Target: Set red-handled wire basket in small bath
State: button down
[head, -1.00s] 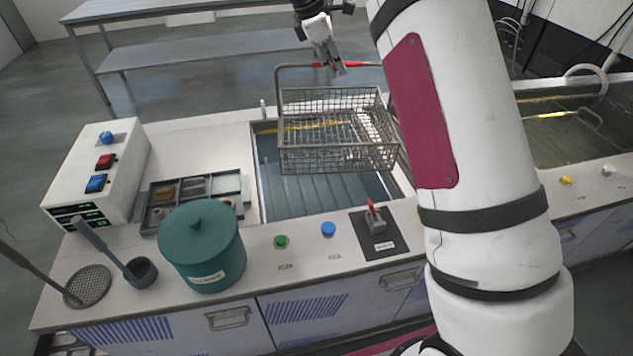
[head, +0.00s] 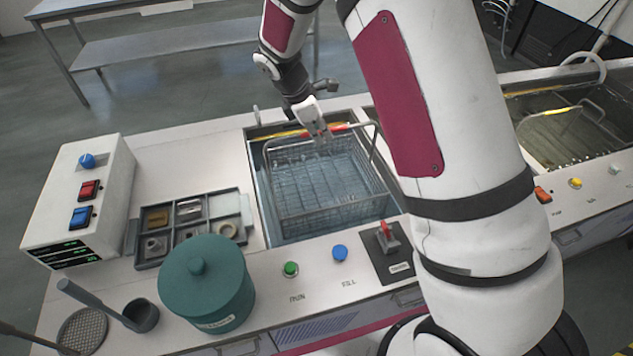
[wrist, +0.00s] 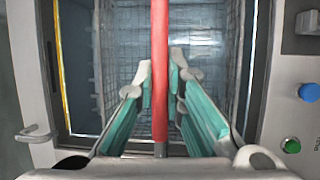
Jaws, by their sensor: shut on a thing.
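The wire basket (head: 325,195) is a rectangular metal mesh box with a tall loop handle. It sits inside the small bath (head: 262,222), a rectangular tank set into the counter, with its mesh mostly below the bath's rim. I cannot tell whether its bottom touches the tank floor. My gripper (head: 322,134) is over the far side of the bath, shut on the red handle grip, which also shows as a red bar (wrist: 160,70) between the fingers in the wrist view. The gripper's palm side is partly hidden by the arm in the head view.
A control box (head: 85,200), a parts tray (head: 190,218) and a teal lidded pot (head: 205,285) stand left of the bath. Buttons and a red-lever switch (head: 388,240) line the front edge. A larger bath (head: 560,130) with a yellow-handled basket is at right.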

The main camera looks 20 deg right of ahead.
notch_tip(320, 180, down, 9)
jog(key=p, duration=0.1)
dwell(0.4)
jog(key=shift+f, duration=0.1)
jog(key=c, duration=1.7)
grip_release()
jog(key=shift+s, duration=0.1)
